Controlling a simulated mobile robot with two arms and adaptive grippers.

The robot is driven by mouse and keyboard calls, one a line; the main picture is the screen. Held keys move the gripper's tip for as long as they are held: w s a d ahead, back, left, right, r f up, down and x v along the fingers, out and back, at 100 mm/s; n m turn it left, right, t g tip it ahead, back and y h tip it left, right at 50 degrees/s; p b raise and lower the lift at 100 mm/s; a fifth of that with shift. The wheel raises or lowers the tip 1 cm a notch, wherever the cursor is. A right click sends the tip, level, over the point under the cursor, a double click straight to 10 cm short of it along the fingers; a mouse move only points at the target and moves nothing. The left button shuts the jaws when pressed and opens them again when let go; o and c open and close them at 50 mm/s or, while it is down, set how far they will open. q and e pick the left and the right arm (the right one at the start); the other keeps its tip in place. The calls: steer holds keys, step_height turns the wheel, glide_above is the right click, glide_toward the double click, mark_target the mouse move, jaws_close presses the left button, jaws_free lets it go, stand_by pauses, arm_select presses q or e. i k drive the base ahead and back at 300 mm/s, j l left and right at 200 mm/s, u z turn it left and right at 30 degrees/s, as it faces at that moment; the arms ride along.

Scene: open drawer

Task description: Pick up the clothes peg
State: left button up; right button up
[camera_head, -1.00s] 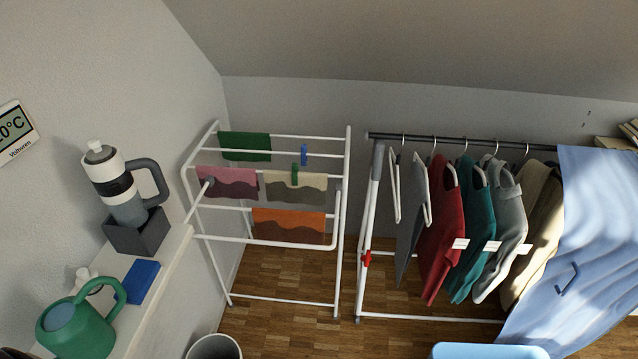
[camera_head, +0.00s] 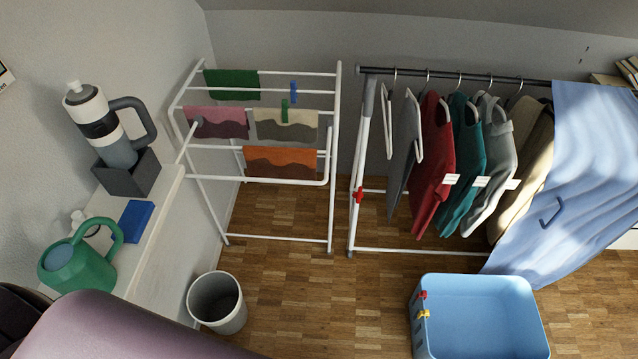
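Several clothes pegs are in view. A blue peg (camera_head: 293,91) and a green peg (camera_head: 285,110) are on the white drying rack (camera_head: 337,130); the green one is at the top edge of a beige cloth (camera_head: 300,128). A red peg (camera_head: 359,195) is on the left upright of the clothes rail. Another red peg (camera_head: 422,295) and a yellow peg (camera_head: 424,314) are on the left rim of the blue basket (camera_head: 500,279). I cannot tell which peg the task means. Neither of my grippers is in view.
A grey bin (camera_head: 218,304) stands on the floor below the rack. A shelf at left holds a green watering can (camera_head: 88,268), a blue block (camera_head: 136,221) and a flask (camera_head: 112,130). A mauve rounded shape (camera_head: 130,335) covers the lower left. Wooden floor (camera_head: 310,290) is clear centrally.

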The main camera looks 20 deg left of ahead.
mark_target(425, 312)
steer(key=k+l+u, duration=0.45)
steer(key=k+l, duration=0.25)
steer(key=k+j, duration=0.05)
